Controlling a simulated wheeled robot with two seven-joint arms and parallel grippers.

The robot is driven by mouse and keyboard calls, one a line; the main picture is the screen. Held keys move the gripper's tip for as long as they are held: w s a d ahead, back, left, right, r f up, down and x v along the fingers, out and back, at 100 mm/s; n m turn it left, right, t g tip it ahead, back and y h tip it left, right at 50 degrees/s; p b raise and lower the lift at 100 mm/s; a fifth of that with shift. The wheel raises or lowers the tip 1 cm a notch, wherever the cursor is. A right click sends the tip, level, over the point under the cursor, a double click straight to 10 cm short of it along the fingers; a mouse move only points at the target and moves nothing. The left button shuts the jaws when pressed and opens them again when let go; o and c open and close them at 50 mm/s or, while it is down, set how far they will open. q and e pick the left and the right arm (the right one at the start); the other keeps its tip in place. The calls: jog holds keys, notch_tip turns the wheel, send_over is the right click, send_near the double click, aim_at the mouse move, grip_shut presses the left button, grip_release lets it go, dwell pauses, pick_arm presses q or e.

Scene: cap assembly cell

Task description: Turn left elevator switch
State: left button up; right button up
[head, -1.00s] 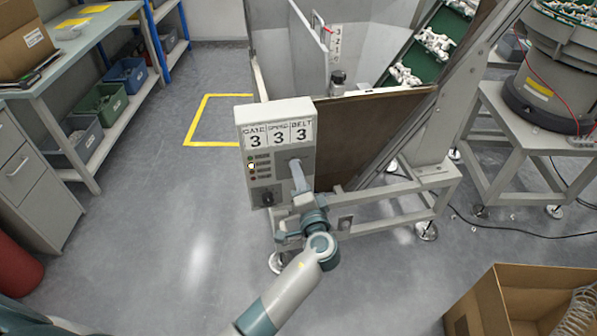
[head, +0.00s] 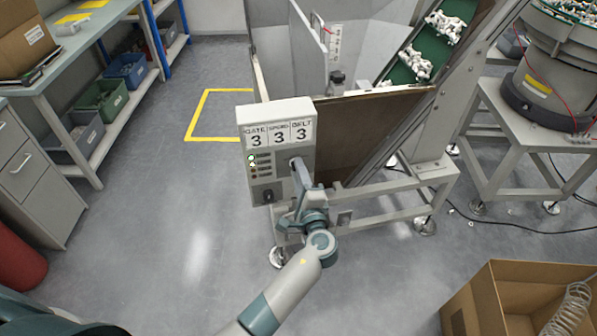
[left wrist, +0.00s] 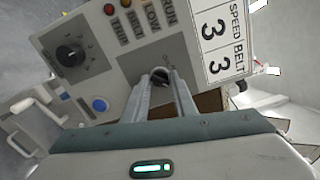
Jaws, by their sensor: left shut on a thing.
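A grey control box (head: 275,112) stands at the front of the elevator, with a panel reading GATE 3, SPEED 3, BELT 3. My left gripper (head: 296,163) reaches its face from below and is shut on the switch there, which the fingers hide. My right gripper is not in view.
The elevator's green belt (head: 400,75) carries white parts up behind the box. A cardboard box (head: 490,310) stands at the lower right, a bowl feeder (head: 545,90) at the right. A shelf with bins (head: 100,98) is at the left; open floor lies between.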

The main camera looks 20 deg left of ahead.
pick_arm(q)
jog(key=shift+f, duration=0.1)
jog(key=o, duration=1)
jog(key=shift+s, duration=0.1)
jog(key=v, duration=1.7)
jog(key=shift+s+d+b, duration=0.15)
jog(key=shift+b, duration=0.15)
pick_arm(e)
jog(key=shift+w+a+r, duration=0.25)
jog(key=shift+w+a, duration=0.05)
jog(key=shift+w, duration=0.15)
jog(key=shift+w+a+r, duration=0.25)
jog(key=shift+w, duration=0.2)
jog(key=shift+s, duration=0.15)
